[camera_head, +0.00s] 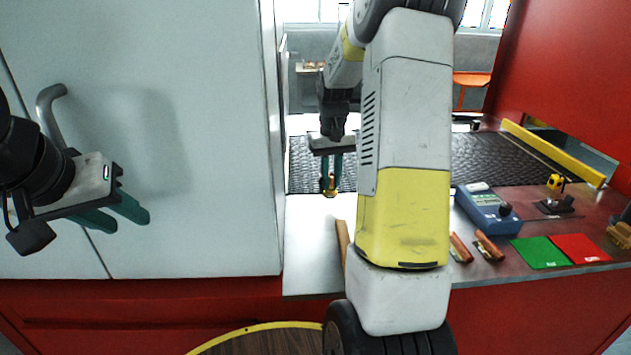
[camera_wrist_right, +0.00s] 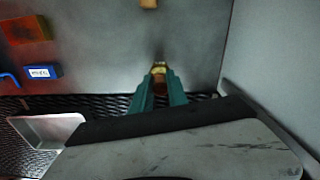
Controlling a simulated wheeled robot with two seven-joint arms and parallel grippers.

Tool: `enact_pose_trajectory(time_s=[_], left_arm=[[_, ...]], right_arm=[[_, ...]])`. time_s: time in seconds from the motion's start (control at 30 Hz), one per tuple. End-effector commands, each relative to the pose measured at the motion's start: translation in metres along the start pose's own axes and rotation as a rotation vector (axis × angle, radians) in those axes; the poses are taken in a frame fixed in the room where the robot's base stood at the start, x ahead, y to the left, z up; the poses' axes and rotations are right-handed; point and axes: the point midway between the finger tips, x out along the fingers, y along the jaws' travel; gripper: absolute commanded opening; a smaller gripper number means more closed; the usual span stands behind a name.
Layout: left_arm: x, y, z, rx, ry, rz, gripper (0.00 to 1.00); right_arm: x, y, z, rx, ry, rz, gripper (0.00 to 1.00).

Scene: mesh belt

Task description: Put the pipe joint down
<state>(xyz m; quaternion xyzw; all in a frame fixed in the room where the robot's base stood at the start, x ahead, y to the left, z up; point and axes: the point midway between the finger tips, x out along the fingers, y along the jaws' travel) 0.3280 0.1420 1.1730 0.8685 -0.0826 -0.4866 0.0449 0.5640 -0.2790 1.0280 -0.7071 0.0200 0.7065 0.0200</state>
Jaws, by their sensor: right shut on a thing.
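My right gripper (camera_head: 331,178) is in the middle of the head view, its green fingers pointing down over the near edge of the black mesh belt (camera_head: 305,160). It is shut on the pipe joint (camera_head: 329,190), a small brass-coloured piece at the fingertips. In the right wrist view, the pipe joint (camera_wrist_right: 159,69) shows between the green finger ends, over a grey surface. I cannot tell whether it touches that surface. My left gripper (camera_head: 120,213) is at the left in front of the white panel; its two green fingers are close together and look empty.
A blue meter (camera_head: 487,208), copper-coloured pieces (camera_head: 462,247), a green pad (camera_head: 541,252) and a red pad (camera_head: 580,248) lie on the right part of the counter. A large white panel (camera_head: 200,120) stands left of my right gripper. The light counter (camera_head: 310,240) before it looks mostly clear.

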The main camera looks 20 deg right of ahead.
Motion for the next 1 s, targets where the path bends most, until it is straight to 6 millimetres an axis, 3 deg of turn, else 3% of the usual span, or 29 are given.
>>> enact_pose_trajectory(time_s=[0.23, 0.6, 0.63, 0.73, 1.0], left_arm=[[0.0, 0.0, 0.0, 0.0, 0.0, 0.0, 0.36], [0.0, 0.0, 0.0, 0.0, 0.0, 0.0, 0.36], [0.0, 0.0, 0.0, 0.0, 0.0, 0.0, 0.36], [0.0, 0.0, 0.0, 0.0, 0.0, 0.0, 0.36], [0.0, 0.0, 0.0, 0.0, 0.0, 0.0, 0.36]], right_arm=[[0.032, 0.0, 0.001, 0.0, -0.003, 0.0, 0.0], [0.037, 0.0, 0.0, 0.0, -0.001, 0.0, 0.0], [0.037, 0.0, 0.0, 0.0, -0.001, 0.0, 0.23], [0.037, 0.0, 0.001, 0.0, -0.001, 0.0, 0.41], [0.037, 0.0, 0.001, 0.0, -0.001, 0.0, 0.41]])
